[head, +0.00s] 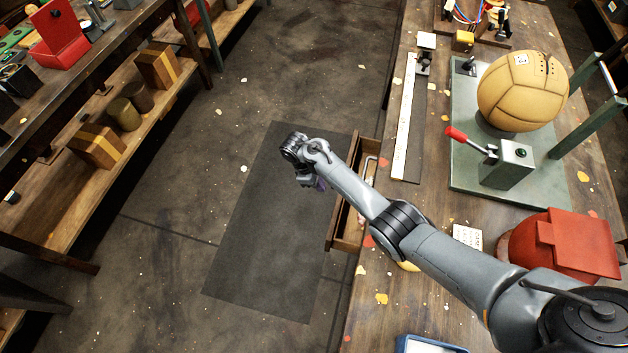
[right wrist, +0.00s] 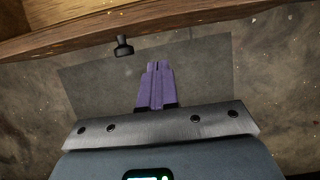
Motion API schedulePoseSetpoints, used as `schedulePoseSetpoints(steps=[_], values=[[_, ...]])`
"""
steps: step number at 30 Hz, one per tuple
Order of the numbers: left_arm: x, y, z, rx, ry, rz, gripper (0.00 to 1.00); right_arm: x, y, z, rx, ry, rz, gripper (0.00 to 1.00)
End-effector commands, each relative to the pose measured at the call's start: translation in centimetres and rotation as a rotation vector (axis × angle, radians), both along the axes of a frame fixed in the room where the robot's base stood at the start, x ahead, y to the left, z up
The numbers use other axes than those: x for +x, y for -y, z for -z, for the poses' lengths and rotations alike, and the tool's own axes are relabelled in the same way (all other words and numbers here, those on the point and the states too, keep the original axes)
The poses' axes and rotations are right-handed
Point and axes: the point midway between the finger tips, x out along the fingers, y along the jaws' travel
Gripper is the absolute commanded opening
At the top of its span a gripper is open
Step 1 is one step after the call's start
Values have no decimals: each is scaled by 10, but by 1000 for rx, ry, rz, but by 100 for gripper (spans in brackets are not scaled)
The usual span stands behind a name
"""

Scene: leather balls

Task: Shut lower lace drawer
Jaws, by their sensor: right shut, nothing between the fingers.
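A wooden drawer (head: 346,246) stands open from the left side of the workbench. My right arm crosses over it and hides its middle. I cannot tell whether it is the lower one. In the right wrist view its wooden front (right wrist: 215,25) runs across the top, with a dark knob (right wrist: 123,46) on its outer face. My right gripper (head: 319,184) is just left of the drawer front, outside it. Its purple fingers (right wrist: 157,68) are shut and empty, pointing toward the front, right of the knob, with no contact visible. My left gripper is out of view.
The workbench (head: 430,290) carries a tan ball (head: 522,92) on a green press (head: 470,175), a red-handled lever and a red object (head: 575,245). A dark mat (head: 260,235) lies on the clear floor left of the drawer. Shelving stands at far left.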

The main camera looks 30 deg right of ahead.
Motion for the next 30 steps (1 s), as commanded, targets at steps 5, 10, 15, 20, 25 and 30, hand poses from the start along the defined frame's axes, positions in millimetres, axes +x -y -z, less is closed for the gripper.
schedulePoseSetpoints(steps=[5,10,15,20,25,30], values=[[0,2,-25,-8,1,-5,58,-18,16,-7,-1,-2,2,0],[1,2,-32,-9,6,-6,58,-27,24,-5,0,0,1,0],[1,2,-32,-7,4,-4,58,-29,26,-4,0,1,1,0],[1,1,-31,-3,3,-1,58,-29,26,-3,0,0,1,0],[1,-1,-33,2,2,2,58,-29,27,-4,0,0,1,0],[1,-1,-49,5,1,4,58,-39,35,-8,-2,-4,3,0]])
